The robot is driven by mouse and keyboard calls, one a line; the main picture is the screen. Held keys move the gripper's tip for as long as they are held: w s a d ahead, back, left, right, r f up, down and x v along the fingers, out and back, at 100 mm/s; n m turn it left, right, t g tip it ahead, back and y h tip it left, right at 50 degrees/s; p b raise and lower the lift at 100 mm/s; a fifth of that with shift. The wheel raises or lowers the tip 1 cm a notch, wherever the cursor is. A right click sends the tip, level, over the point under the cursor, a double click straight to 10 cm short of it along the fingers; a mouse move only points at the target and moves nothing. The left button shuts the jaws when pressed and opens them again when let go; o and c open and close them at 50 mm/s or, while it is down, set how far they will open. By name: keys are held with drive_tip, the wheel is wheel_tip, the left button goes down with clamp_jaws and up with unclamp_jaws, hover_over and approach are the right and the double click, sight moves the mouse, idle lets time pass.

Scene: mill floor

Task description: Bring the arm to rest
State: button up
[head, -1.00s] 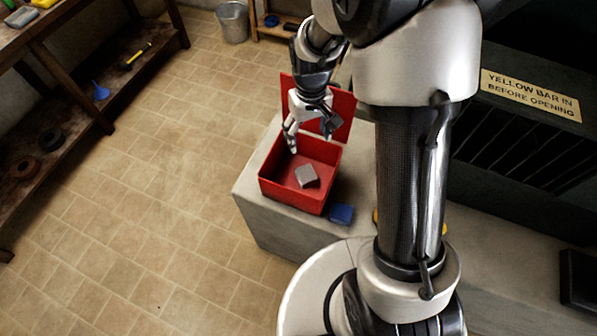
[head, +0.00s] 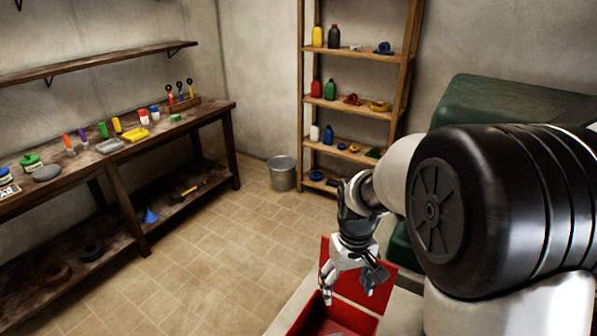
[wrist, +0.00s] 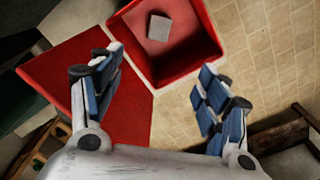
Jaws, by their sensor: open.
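My gripper (head: 350,288) hangs pointing down above the red box (head: 365,322), in front of its raised red lid (head: 352,287). In the wrist view its two fingers stand wide apart with nothing between them, so my gripper (wrist: 155,92) is open and empty. The red box (wrist: 199,72) is beyond the fingertips there, with its lid (wrist: 62,68) folded back to the left. A grey block (wrist: 159,27) lies inside the box, apart from the fingers. Most of the box is cut off by the lower edge of the head view.
A wooden workbench (head: 190,121) with several tools and containers runs along the left. A metal bucket (head: 282,174) stands on the floor beside a wooden shelf (head: 352,103) with bottles. The tiled floor (head: 215,250) between bench and box is clear.

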drive_tip(key=s+r+t, duration=0.2)
drive_tip(key=s+r, duration=0.7)
drive_tip(key=r, duration=0.2)
drive_tip(key=s+r+m+t, duration=0.1)
drive_tip(key=s+r+t, duration=0.1)
drive_tip(key=s, duration=1)
drive_tip(key=shift+r+m+t, duration=0.3)
drive_tip(key=shift+r+m, duration=0.1)
drive_tip(key=shift+r, duration=0.3)
drive_tip(key=shift+c, duration=0.3)
